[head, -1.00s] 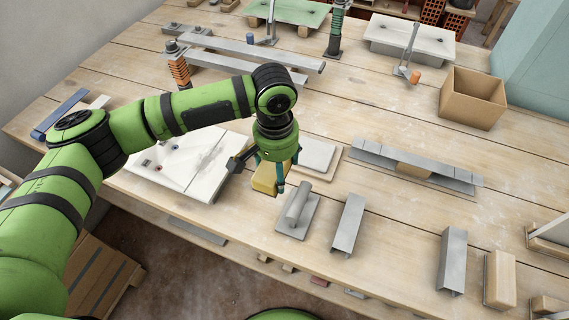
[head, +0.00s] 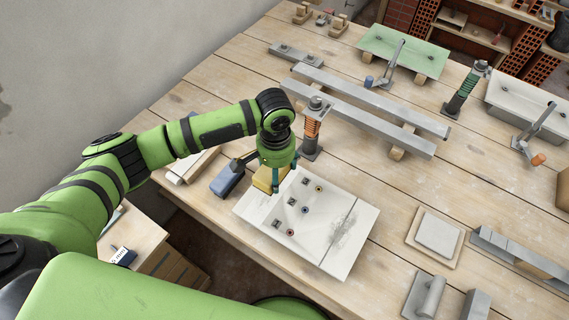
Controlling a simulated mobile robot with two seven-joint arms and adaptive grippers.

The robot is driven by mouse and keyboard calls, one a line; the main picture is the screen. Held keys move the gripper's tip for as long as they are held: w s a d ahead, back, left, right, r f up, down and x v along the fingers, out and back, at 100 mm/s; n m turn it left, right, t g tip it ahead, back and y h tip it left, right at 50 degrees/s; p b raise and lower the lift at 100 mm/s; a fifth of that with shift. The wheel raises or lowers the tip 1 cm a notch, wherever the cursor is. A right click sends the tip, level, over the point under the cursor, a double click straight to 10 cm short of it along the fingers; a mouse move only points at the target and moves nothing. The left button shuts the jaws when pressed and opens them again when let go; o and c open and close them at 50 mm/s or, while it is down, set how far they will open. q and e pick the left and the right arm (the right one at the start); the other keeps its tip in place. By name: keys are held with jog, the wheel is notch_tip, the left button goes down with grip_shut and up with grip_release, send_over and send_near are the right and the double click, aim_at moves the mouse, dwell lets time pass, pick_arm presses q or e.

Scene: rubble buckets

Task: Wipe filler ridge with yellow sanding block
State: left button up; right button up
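The yellow sanding block (head: 266,180) is between the fingers of my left gripper (head: 280,182), which is shut on it. It is over the left part of a white panel (head: 330,264) lying on the workbench; whether it touches the panel is unclear. The panel's right part has a dark seam line and a grey smeared patch, apparently the filler ridge (head: 346,232), to the right of the block. Several small fittings with coloured rings (head: 305,209) sit between block and ridge. My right gripper is not in view.
An orange-sprung post (head: 311,132) stands just behind the panel. Long grey rails (head: 370,105) lie farther back. Bare bench lies between panel and board.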

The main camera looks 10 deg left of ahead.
pick_arm(q)
jog(key=shift+a+r, duration=0.1)
jog(key=shift+a, duration=0.2)
jog(key=shift+d, duration=0.3)
jog(key=shift+r+p, duration=0.2)
jog(key=shift+p, duration=0.3)
jog(key=shift+a+f, duration=0.1)
jog(key=shift+f, duration=0.2)
notch_tip(320, 180, down, 7)
jog(key=b, duration=0.3)
jog(key=shift+f, duration=0.15)
jog(key=s+p, duration=0.1)
jog(key=s+r+p, duration=0.1)
jog(key=p, duration=0.1)
jog(key=shift+a, duration=0.4)
jog(key=shift+s+a+p, duration=0.25)
jog(key=shift+s+p, duration=0.45)
jog(key=shift+p, duration=0.1)
jog(key=shift+f, duration=0.15)
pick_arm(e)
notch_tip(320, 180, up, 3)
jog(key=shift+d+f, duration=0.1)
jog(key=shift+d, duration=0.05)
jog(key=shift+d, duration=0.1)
